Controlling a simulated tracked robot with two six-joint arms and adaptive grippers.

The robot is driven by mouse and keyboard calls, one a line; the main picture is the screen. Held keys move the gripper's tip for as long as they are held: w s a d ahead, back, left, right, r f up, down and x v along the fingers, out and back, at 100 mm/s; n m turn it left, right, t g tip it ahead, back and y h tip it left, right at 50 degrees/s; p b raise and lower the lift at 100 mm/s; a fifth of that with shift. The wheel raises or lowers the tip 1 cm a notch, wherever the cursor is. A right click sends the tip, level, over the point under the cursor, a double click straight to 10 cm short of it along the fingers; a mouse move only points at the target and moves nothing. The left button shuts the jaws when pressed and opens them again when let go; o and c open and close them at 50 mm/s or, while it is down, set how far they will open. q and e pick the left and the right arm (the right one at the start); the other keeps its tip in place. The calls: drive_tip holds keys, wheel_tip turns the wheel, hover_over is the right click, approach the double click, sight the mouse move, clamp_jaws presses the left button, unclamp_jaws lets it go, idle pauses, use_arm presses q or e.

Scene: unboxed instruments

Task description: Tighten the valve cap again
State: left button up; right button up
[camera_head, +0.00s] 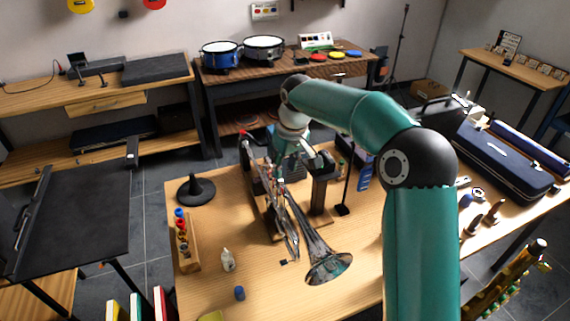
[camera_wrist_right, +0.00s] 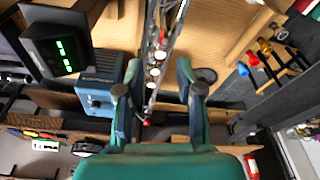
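A silver trumpet (camera_head: 289,215) is held on a wooden stand on the table, its flared bell (camera_head: 328,267) toward the front. In the right wrist view, the trumpet's tubes and valve parts (camera_wrist_right: 155,70) run between the fingers. My right gripper (camera_head: 286,158) reaches down over the trumpet's far half; in its wrist view, the fingers (camera_wrist_right: 158,95) are apart, one on each side of the valve parts. I see no clear grip. The valve cap cannot be singled out. My left gripper is not in view.
A black cone stand (camera_head: 196,189), a wooden rack of small bottles (camera_head: 186,245), a white bottle (camera_head: 228,260) and a blue cap-like piece (camera_head: 239,293) stand left of the trumpet. In the wrist view, a display box (camera_wrist_right: 58,50) and a blue box (camera_wrist_right: 98,88) are close by.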

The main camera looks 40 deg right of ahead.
sight(282, 188)
drive_tip(key=shift+w+f+b, duration=0.25)
drive_tip(key=shift+f+b, duration=0.45)
drive_tip(key=shift+f, duration=0.65)
drive_tip(key=shift+w+f+b, duration=0.25)
drive_tip(key=shift+f+b, duration=0.45)
drive_tip(key=shift+f, duration=0.7)
drive_tip(key=shift+w+f+b, duration=0.25)
drive_tip(key=shift+f+b, duration=0.45)
drive_tip(key=shift+f, duration=0.65)
clamp_jaws()
